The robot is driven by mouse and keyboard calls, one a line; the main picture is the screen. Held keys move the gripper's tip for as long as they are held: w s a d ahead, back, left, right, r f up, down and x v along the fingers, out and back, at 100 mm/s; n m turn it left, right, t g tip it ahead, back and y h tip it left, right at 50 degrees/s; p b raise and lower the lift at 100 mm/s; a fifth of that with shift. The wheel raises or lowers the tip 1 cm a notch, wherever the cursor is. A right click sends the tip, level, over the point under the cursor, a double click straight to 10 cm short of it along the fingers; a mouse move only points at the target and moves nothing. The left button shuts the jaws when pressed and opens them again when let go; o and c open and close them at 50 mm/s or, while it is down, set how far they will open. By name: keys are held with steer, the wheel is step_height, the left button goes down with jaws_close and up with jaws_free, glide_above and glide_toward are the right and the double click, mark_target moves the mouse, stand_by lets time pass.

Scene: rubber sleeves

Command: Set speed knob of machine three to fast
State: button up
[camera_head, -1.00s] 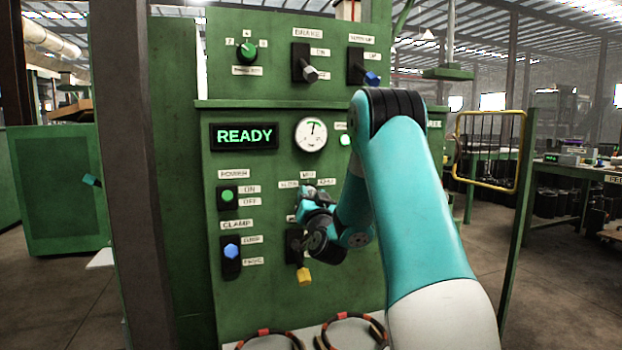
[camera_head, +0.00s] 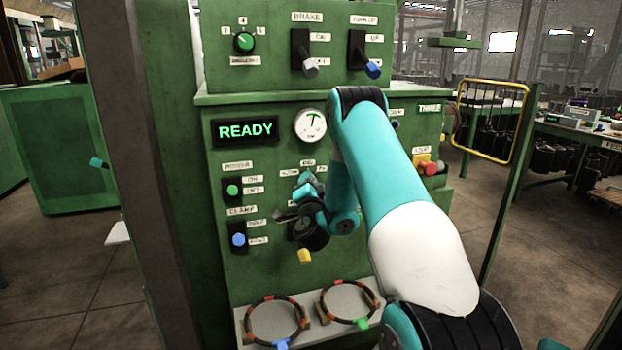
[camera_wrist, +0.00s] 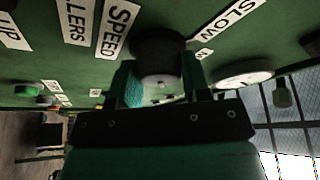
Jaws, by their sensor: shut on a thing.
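The green machine (camera_head: 215,165) marked THREE fills the middle of the head view, and its display reads READY. The speed knob (camera_wrist: 158,45) is a dark round knob in the wrist view, beside the SPEED and SLOW labels. My gripper (camera_wrist: 162,82) is shut on it, with one finger on each side. In the head view my gripper (camera_head: 308,190) is at the panel just below the small row of speed labels (camera_head: 308,163) and hides the knob. I cannot tell which mark the knob points to.
A yellow-tipped lever (camera_head: 304,256) is just below my gripper. The blue clamp switch (camera_head: 238,240) and green power switch (camera_head: 232,190) are at left. A red stop button (camera_head: 431,168) is at right. Two ring sleeves (camera_head: 275,320) lie on a ledge below.

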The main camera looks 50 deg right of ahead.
stand_by(0.4)
steer(key=o, duration=0.9)
